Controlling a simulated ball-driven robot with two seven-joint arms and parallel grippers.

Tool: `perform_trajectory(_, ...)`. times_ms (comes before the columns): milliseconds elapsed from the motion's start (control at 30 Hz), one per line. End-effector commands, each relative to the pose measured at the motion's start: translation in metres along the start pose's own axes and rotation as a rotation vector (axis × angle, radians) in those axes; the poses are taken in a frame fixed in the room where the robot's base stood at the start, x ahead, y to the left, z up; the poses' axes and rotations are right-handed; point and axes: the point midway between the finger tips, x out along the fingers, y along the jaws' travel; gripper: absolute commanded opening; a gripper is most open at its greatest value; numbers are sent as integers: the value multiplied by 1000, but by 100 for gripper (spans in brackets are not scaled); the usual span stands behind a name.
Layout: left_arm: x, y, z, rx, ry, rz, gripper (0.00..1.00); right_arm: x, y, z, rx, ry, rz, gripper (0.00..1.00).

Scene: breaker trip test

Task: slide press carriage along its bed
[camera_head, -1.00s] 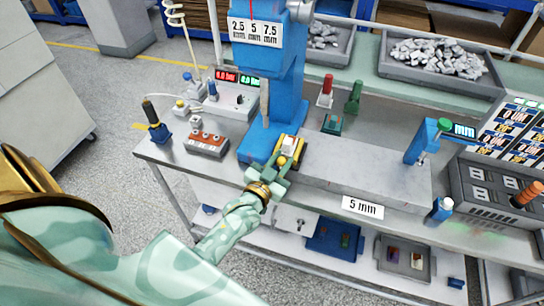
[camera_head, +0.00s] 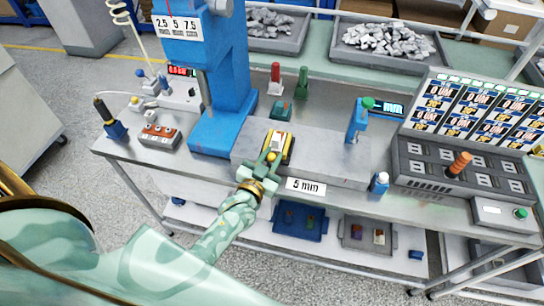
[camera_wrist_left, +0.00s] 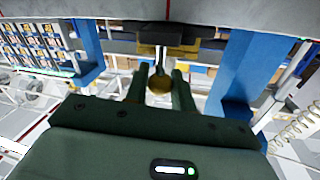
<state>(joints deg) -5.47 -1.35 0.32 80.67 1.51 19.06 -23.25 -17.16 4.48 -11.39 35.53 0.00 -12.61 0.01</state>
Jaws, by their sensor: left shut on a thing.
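The press carriage (camera_head: 287,150) is a small yellow and dark block with a pale part on top. It sits on the grey bed (camera_head: 325,160), a little right of the blue press (camera_head: 222,70). My right gripper is not in view.
A blue post with a green top (camera_head: 357,122) stands at the bed's right end. A "5 mm" label (camera_head: 306,186) is on the front.

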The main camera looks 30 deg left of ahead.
Motion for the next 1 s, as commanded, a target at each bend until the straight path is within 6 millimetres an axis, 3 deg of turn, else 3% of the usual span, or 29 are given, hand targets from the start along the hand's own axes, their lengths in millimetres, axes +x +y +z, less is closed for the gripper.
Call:
perform_trajectory(200, 0, 0, 0, -2, 0, 0, 0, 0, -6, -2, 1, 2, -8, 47)
perform_trajectory(233, 0, 0, 0, -2, 0, 0, 30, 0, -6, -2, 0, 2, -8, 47)
perform_trajectory(300, 0, 0, 0, -2, 0, 0, 44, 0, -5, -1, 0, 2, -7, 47)
perform_trajectory(667, -7, 0, 1, -1, -2, 1, 44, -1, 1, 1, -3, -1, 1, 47)
perform_trajectory(767, -23, 0, 0, -1, -3, 1, 44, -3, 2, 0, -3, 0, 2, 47)
perform_trajectory(1000, -88, 0, 1, -1, -5, 1, 44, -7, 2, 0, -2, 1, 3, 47)
